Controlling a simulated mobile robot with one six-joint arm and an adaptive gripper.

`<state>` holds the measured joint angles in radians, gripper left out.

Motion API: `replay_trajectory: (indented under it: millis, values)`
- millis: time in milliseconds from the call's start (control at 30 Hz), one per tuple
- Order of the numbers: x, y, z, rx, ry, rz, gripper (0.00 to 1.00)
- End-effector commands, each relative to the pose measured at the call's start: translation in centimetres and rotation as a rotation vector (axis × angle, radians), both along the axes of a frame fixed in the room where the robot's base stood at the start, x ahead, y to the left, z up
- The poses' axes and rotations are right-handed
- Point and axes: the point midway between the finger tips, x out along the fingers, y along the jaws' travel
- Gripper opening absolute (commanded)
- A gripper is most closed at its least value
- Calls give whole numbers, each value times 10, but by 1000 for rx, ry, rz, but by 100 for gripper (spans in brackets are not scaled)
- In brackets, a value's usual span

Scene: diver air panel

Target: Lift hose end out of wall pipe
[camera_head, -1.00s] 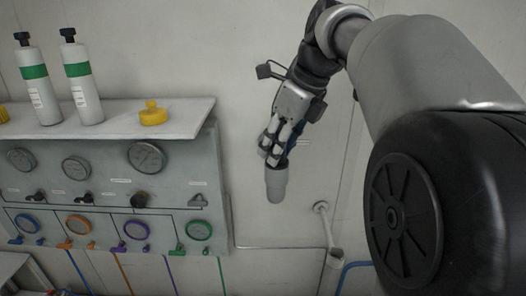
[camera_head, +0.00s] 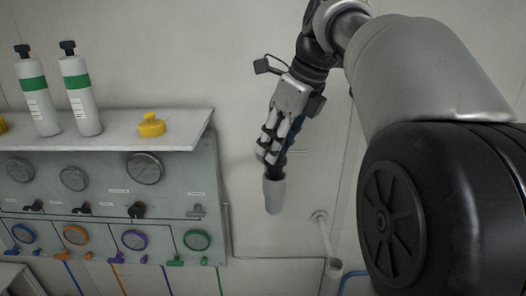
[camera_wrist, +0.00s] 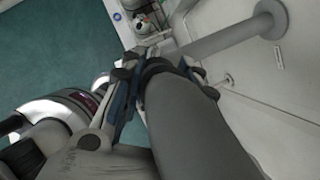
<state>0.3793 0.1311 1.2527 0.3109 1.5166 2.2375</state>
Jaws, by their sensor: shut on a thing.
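My gripper (camera_head: 270,150) is shut on the hose end, in front of the pale wall. The hose end (camera_head: 274,195) is a grey cylinder with a darker upper part, and hangs almost upright below the fingers. In the wrist view the hose end (camera_wrist: 195,125) is large, and the gripper's fingers (camera_wrist: 150,85) close around its upper part. The wall pipe (camera_head: 326,240) is a grey tube from a round wall flange, with its open end toward me. The hose end is apart from it, up and to the left in the picture. The pipe (camera_wrist: 225,38) also shows in the wrist view.
A gauge panel (camera_head: 110,205) with coloured valves is on the left. Its shelf (camera_head: 185,128) carries two white bottles (camera_head: 80,95) with green bands and a yellow cap (camera_head: 151,124). A blue hose (camera_head: 350,275) runs beside the wall pipe. The wall above the gripper is clear.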

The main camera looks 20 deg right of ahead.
Motion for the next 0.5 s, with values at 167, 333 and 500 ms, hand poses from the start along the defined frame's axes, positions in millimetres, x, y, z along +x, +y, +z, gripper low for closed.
replay_trajectory:
  millis: [167, 333, 500]
  values:
    - [1, 0, 47, -2, -5, 0, 2]
    - [1, 0, 95, -1, -4, 1, 2]
    - [1, 0, 140, 0, -4, 0, 2]
